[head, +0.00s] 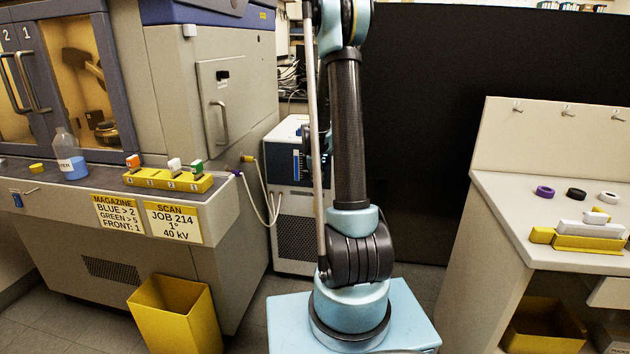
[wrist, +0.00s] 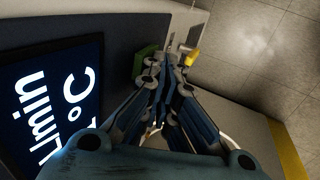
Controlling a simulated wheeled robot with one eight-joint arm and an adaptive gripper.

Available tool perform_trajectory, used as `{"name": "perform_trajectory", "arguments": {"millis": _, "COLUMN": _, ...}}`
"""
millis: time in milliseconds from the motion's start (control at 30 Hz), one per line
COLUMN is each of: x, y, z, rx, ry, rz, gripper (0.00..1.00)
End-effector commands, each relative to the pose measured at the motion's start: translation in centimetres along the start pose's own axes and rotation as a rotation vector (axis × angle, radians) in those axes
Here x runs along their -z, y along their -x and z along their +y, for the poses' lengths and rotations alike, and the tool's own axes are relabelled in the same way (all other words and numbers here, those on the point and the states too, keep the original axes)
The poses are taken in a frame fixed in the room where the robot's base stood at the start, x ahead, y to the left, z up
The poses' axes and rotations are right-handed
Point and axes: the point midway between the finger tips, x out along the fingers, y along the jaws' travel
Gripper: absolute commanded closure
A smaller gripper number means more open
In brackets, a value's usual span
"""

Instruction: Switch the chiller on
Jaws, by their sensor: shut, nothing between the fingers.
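The chiller (head: 290,215) is a pale cabinet with a dark front and a lower grille, standing on the floor behind my arm in the head view. In the wrist view its lit display (wrist: 55,100) shows white "l/min" and "°C" at the left. A green block-like part (wrist: 146,62), perhaps its switch, sits on the panel right of the display. My gripper (wrist: 166,75) is shut and empty, its tips close beside the green part. I cannot tell whether they touch. In the head view my arm mostly hides the gripper and part of the chiller's front.
A yellow fitting (wrist: 192,60) stands out just right of my fingertips. Pale hoses (head: 262,195) run from the big machine (head: 225,95) towards the chiller. A yellow bin (head: 178,318) stands at front left. A workbench (head: 500,215) is at right. A dark partition (head: 440,90) is behind.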

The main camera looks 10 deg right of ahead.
Motion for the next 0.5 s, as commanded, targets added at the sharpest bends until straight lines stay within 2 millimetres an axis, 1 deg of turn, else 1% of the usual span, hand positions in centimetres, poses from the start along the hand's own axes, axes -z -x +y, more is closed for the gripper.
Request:
{"name": "perform_trajectory", "arguments": {"millis": 300, "x": 0.0, "y": 1.1, "z": 0.5, "rx": -0.001, "ry": 0.0, "rz": 0.0, "gripper": 1.0}}
{"name": "perform_trajectory", "arguments": {"millis": 500, "x": 0.0, "y": 1.3, "z": 0.6, "rx": -0.001, "ry": 0.0, "rz": 0.0, "gripper": 1.0}}
